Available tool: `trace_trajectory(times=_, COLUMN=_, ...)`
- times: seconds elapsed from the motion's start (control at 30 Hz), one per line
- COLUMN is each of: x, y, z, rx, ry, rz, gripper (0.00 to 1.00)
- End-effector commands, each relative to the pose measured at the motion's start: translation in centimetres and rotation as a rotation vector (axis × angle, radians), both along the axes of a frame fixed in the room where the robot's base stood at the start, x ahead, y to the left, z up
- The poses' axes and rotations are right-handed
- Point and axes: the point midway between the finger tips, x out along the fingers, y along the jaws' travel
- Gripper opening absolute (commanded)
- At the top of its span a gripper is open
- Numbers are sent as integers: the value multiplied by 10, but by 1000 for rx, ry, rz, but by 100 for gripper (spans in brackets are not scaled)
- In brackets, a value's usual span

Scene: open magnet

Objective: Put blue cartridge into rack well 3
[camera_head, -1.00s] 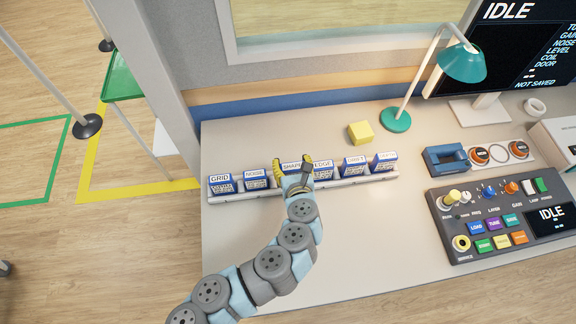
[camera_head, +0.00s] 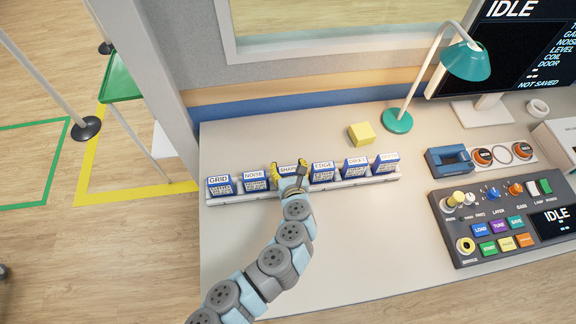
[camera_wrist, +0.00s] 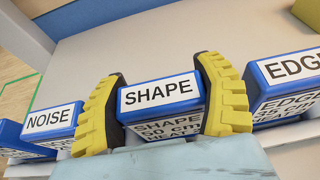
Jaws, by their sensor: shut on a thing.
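The blue cartridge labelled SHAPE (camera_wrist: 160,95) is between the two yellow-padded fingers of my gripper (camera_wrist: 165,105) in the wrist view. The fingers are shut on its sides. In the head view my gripper (camera_head: 289,172) is at the white rack (camera_head: 300,187), with the SHAPE cartridge (camera_head: 288,169) in the row, third from the left. Whether its base is seated or slightly raised is hidden by my gripper. Other blue cartridges stand in the rack: GRID (camera_head: 221,185), NOISE (camera_head: 255,180), EDGE (camera_head: 322,171), DRIFT (camera_head: 356,166) and one at the right end (camera_head: 386,163).
A yellow block (camera_head: 361,133) and a teal lamp (camera_head: 397,121) stand behind the rack. A blue holder (camera_head: 449,160), orange-topped knobs (camera_head: 481,156) and a control panel (camera_head: 500,220) are on the right. The desk in front of the rack is clear.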

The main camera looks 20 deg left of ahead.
Motion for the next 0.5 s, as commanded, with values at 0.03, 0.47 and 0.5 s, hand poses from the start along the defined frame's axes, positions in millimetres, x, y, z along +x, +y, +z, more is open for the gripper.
trace_trajectory(times=0.03, x=0, y=0, z=1, rx=0, ry=0, rz=0, gripper=34)
trace_trajectory(times=0.47, x=0, y=0, z=-2, rx=0, ry=0, rz=1, gripper=89)
trace_trajectory(times=0.5, x=0, y=0, z=-2, rx=0, ry=0, rz=1, gripper=89)
